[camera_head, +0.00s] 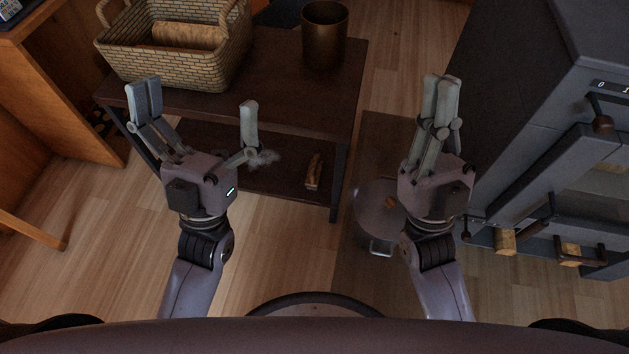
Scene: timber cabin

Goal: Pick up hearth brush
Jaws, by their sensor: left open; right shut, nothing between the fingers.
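A small object with a wooden-brown part and a pale end (313,171) lies on the lower shelf of the dark table. It may be the hearth brush, but it is too small to be sure. A grey, wispy patch (264,157) shows beside my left gripper's right finger; I cannot tell what it is. My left gripper (197,97) is open and empty, its fingers spread wide in front of the table, left of the small object. My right gripper (441,80) is shut and empty, to the right of the table, near the stove.
The dark table (275,85) carries a wicker basket (185,65) with a log in it and a bronze-coloured bucket (325,35). A lidded pot (375,215) stands on the floor beside my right arm. The grey stove (535,105) fills the right side.

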